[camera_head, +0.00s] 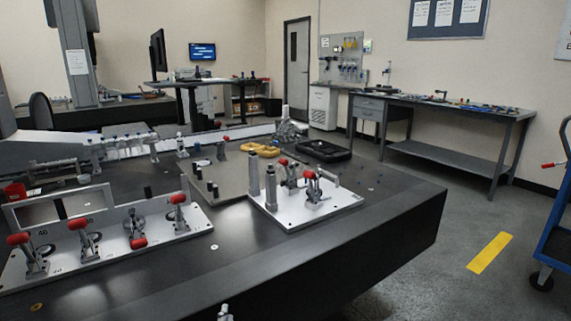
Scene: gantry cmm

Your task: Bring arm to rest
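Neither of my arms nor my grippers can be made out in the head view. The black granite table (250,245) fills the lower left and middle. A light fixture plate (310,210) with toggle clamps and two upright cylinders stands near its right part. A longer fixture plate (105,245) with several red-handled clamps lies at the lower left. A small metallic tip (224,313) shows at the bottom edge, mostly cut off; I cannot tell what it belongs to.
A black tray (323,150) and a yellow part (260,149) lie behind the fixture plate. A workbench (440,112) stands at the right wall. A blue cart (557,235) is at the right edge. The floor between table and cart is open, with a yellow stripe (490,253).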

